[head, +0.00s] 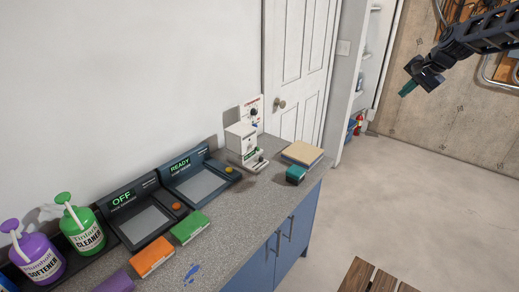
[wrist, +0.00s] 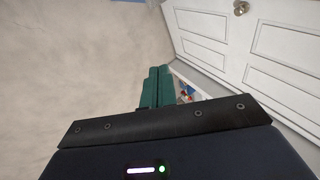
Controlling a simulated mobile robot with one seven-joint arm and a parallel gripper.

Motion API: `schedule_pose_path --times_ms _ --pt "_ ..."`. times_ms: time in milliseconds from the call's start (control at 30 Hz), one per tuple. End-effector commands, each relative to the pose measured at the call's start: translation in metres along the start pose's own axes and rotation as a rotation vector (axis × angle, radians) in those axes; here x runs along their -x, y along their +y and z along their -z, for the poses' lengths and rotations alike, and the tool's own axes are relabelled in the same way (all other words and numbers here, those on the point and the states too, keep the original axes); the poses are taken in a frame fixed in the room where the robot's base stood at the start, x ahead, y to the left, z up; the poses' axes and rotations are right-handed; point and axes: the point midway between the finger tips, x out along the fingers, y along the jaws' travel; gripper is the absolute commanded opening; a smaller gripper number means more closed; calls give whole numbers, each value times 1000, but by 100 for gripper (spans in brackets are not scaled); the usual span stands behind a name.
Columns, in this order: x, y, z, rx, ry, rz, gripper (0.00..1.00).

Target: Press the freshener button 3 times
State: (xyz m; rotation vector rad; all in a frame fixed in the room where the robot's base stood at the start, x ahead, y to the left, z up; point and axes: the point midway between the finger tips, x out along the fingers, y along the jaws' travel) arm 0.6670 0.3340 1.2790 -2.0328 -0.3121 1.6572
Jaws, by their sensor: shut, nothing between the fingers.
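My gripper (head: 407,89) is at the upper right of the head view, raised in the air over the floor, well away from the counter. Its teal fingers (wrist: 157,80) are shut together with nothing between them in the wrist view. No label that I can read says freshener. A white dispenser (head: 241,139) with a small base and knob-like part stands at the counter's far end by the wall. A purple pump bottle marked SOFTENER (head: 38,257) and a green one marked CLEANER (head: 85,230) stand at the left.
The grey counter (head: 235,215) holds an OFF panel (head: 144,221), a READY panel (head: 200,184), orange (head: 153,257) and green (head: 190,227) blocks, a teal item (head: 295,174) and a tan-topped box (head: 302,153). A wooden slatted seat (head: 372,279) is at the bottom; the floor (head: 400,200) is clear.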

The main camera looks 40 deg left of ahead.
Motion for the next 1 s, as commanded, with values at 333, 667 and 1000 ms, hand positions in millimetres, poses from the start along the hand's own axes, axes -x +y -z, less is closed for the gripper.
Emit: schedule_pose_path --times_ms 333,667,1000 --pt "-91 -90 -21 -89 -93 64 0" --pt "-180 -166 -63 -187 -188 106 0" --pt "-276 -231 -127 -298 -290 129 0"
